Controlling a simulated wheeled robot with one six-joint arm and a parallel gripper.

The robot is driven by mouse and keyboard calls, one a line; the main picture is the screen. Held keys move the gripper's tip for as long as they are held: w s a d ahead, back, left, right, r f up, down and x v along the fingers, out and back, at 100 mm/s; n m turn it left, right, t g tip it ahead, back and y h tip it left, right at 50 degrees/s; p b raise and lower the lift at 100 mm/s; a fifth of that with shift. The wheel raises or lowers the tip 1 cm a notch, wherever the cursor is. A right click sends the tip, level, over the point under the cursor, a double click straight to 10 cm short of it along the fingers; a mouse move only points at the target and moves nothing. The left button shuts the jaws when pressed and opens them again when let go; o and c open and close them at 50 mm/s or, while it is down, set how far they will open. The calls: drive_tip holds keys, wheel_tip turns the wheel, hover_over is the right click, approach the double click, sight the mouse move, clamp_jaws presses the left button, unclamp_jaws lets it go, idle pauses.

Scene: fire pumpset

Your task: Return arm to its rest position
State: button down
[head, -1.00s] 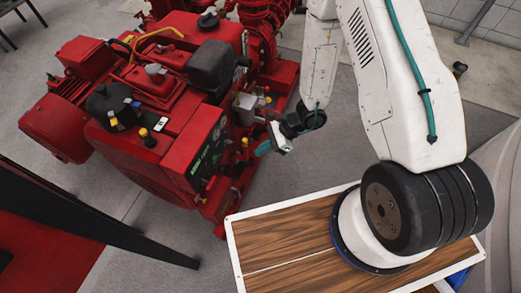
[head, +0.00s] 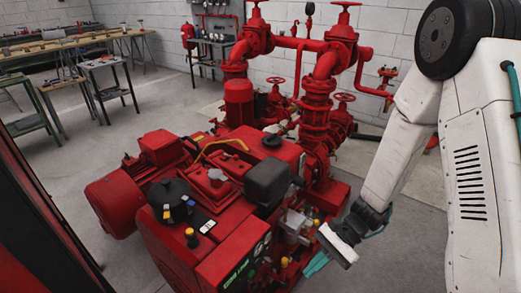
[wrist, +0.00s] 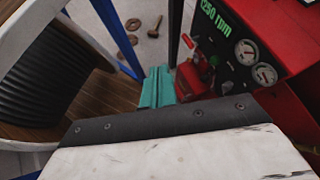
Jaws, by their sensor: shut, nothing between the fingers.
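My white arm comes down from the right side of the head view. My gripper (head: 316,264), with teal fingers, hangs low in front of the right end of the red pumpset (head: 225,180). Its fingers are together with nothing between them. In the wrist view my gripper (wrist: 156,88) points at the floor beside the red control panel (wrist: 280,40) with its round gauges. A gap to the pumpset seems to show, but its size is hard to judge.
Red pipes with valves (head: 317,110) rise behind the engine. Work tables (head: 105,85) stand at the back left. A dark post (head: 50,200) crosses the left edge. Brown rings and a bolt (wrist: 145,27) show in the wrist view. Grey floor (head: 60,150) is open at left.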

drive_tip(key=s+d+r+n+t+h, duration=0.2)
drive_tip(key=s+d+r+n+h, duration=0.1)
drive_tip(key=r, duration=0.7)
drive_tip(key=s+d+r+n+t+h, duration=0.2)
drive_tip(key=s+d+r+n+h, duration=0.1)
drive_tip(key=r, duration=0.7)
drive_tip(key=s+d+r+n+t+h, duration=0.3)
drive_tip(key=d+r, duration=0.4)
drive_tip(key=r, duration=0.3)
drive_tip(key=s+n, duration=0.1)
drive_tip(key=s, duration=0.1)
drive_tip(key=shift+s+r+h, duration=0.2)
drive_tip(key=shift+s+h, duration=0.1)
drive_tip(key=shift+d, duration=0.1)
